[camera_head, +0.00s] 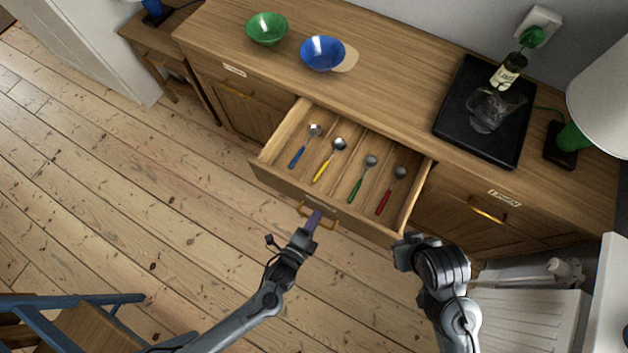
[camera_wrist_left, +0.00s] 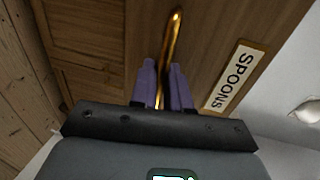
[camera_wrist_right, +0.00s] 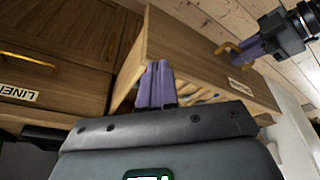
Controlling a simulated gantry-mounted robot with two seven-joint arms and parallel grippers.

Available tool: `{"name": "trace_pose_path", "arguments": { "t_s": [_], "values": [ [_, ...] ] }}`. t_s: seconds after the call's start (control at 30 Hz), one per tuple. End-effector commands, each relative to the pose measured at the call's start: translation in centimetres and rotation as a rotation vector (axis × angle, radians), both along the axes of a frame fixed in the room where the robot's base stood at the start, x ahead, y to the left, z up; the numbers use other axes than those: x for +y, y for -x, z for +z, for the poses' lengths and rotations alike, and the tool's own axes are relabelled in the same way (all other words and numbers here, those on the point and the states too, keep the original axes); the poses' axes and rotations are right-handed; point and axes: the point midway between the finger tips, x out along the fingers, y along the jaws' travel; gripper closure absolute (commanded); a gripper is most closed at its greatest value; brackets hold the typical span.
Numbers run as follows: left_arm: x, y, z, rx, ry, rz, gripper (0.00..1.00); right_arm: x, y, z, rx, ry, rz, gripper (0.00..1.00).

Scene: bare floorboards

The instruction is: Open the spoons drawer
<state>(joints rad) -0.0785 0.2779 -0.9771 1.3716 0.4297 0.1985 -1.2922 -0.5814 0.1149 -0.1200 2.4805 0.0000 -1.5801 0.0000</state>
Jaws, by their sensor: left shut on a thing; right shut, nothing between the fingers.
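The spoons drawer (camera_head: 330,210) stands pulled out from the sideboard, with several spoons lying in its compartments, their handles blue, yellow, green and red. In the left wrist view its front carries a SPOONS label (camera_wrist_left: 230,78) beside a brass handle (camera_wrist_left: 171,50). My left gripper (camera_head: 313,221) is at the drawer front, its purple fingers shut around the handle; they also show in the left wrist view (camera_wrist_left: 162,85). My right gripper (camera_wrist_right: 156,84) is shut and empty, near the drawer's right front corner. Its fingers are hard to see in the head view.
The sideboard top (camera_head: 390,90) bears a green bowl (camera_head: 266,29), a blue bowl (camera_head: 322,53) and a black tray (camera_head: 459,128) with a bottle. A linen-labelled compartment (camera_head: 480,205) is right of the drawer. A blue chair (camera_head: 90,318) stands front left; the floor between is clear.

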Motion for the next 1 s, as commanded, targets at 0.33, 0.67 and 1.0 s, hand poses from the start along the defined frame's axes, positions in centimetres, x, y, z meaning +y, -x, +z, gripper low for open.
{"name": "trace_pose_path", "arguments": {
  "t_s": [0.33,0.67,1.0],
  "values": [
    [0.0,0.0,0.1,-0.002,0.002,-0.001,0.82,-0.2,0.0,0.0,0.001,0.008,0.005,1.0],
    [0.0,0.0,0.0,-0.001,0.001,0.0,0.72,-0.2,0.0,0.0,0.0,0.009,0.005,1.0],
    [1.6,2.7,0.7,0.004,-0.002,-0.001,0.72,-0.1,-0.1,1.0,-0.001,0.005,0.004,1.0]
  ]
}}
